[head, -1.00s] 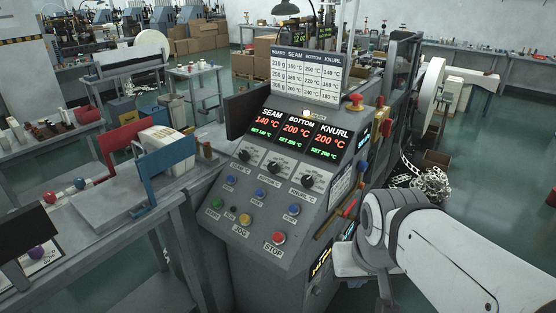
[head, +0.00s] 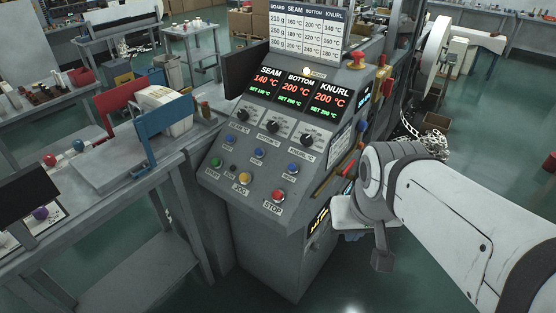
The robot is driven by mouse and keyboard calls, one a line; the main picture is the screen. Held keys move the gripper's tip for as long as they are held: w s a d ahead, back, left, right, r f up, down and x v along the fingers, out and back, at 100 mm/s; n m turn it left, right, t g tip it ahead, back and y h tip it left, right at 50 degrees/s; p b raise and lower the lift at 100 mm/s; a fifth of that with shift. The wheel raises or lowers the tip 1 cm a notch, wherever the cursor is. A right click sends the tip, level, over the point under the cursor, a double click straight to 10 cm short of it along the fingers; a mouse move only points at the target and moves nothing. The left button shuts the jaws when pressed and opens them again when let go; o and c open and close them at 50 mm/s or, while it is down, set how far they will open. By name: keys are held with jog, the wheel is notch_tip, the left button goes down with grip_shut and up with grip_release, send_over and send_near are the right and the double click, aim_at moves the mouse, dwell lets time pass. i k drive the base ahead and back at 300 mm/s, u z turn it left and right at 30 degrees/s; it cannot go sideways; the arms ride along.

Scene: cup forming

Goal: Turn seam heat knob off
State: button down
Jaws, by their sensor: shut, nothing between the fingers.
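The seam heat knob (head: 243,116) is the leftmost of three black dials on the sloped grey control panel (head: 225,178). It sits below the SEAM display (head: 267,80), which reads 140 °C in red with SET 140 °C in green. Its pointer is too small to read. My gripper (head: 383,262) hangs at the end of my white arm, right of the panel and apart from it. Its dark fingers look shut with nothing between them.
The bottom knob (head: 272,127) and knurl knob (head: 306,140) sit beside the seam knob. Blue buttons and a red stop button (head: 278,195) lie below. A red mushroom button (head: 356,60) stands up at the panel's upper right. A workbench (head: 100,205) is close on the left.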

aim_at(242, 115)
jog(key=z, duration=0.05)
jog(key=k, duration=0.55)
jog(key=u, duration=0.3)
jog(key=i, duration=1.6)
jog(key=z, duration=0.5)
